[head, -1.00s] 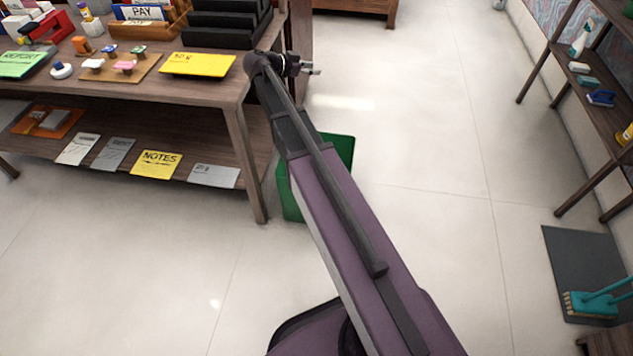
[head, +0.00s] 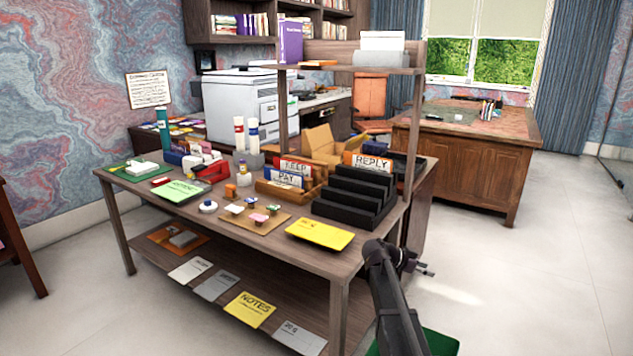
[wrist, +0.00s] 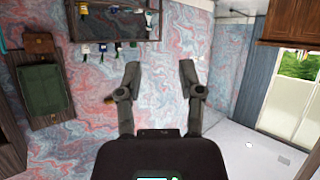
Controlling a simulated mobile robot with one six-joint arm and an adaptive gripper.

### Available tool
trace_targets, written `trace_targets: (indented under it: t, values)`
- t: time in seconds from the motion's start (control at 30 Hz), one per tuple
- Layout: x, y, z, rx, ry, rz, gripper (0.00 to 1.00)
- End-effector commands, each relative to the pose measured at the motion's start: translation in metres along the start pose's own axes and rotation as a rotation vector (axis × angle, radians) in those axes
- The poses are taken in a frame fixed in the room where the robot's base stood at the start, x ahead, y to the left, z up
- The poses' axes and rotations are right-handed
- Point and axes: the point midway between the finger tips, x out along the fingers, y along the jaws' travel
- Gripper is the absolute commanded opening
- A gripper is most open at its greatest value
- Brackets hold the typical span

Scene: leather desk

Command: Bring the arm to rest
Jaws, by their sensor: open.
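My gripper (head: 424,270) is at the right front corner of the wooden desk (head: 325,265) in the head view, beside the desk's edge and apart from the things on it. In the wrist view my gripper (wrist: 158,78) has its two fingers spread apart with nothing between them. Behind the fingers the wrist view shows the marbled wall (wrist: 158,62). My arm reaches up from the bottom of the head view to the gripper.
The desk carries a black tiered sorter (head: 352,200), a yellow pad (head: 320,234) and a green report folder (head: 182,192). Papers lie on its lower shelf. A green bin (head: 440,343) stands below my arm. The floor to the right (head: 530,280) is clear.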

Motion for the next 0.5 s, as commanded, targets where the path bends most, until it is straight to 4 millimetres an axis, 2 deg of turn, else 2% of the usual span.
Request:
trace_targets:
  t: [0.27,0.5]
  values:
    - [-0.015,0.052,0.054,-0.285,-0.236,-0.049,0.49]
    - [-0.042,0.099,0.107,-0.590,-0.474,-0.185,0.49]
